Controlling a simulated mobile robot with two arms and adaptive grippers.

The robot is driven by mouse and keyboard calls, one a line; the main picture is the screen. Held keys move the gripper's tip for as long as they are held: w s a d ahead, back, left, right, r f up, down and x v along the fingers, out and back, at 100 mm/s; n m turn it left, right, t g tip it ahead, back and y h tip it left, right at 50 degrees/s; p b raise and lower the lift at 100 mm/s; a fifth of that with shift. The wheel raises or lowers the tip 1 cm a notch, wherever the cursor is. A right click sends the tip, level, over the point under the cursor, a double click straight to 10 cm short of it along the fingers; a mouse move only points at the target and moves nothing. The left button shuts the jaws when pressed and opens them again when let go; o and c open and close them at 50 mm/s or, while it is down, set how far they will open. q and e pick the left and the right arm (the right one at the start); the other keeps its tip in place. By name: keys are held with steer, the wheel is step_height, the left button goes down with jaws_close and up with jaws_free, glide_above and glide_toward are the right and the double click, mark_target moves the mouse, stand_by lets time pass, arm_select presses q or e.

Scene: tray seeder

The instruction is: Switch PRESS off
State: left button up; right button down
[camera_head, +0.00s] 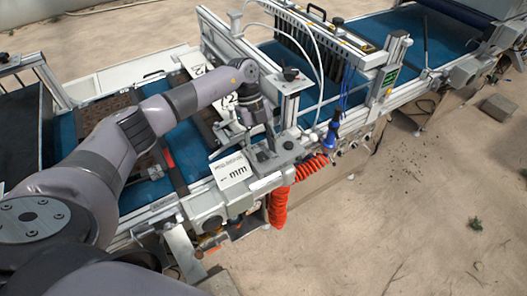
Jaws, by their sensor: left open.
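The tray seeder (385,28) runs across the view, with blue conveyor belts and a metal frame. My left arm reaches over it from the lower left. My left gripper (264,152) points down over the near side of the machine, beside a white plate marked "mm" (234,171). It is open, and I see nothing held in it. A side panel with small controls (345,148) shows to the right of the gripper, below the frame. The controls are too small to read, and I cannot make out which is PRESS or its position. My right gripper is not in view.
A coiled orange hose (279,206) hangs from the near side, close to the gripper. A blue fitting (329,136) and thin blue tubes are to its right. Dark soil trays (112,104) lie on the left belt. The sandy floor at the lower right is mostly clear.

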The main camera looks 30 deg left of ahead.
arm_select(q)
steer(key=v, duration=1)
steer(key=shift+r, duration=0.15)
steer(key=shift+a, duration=0.1)
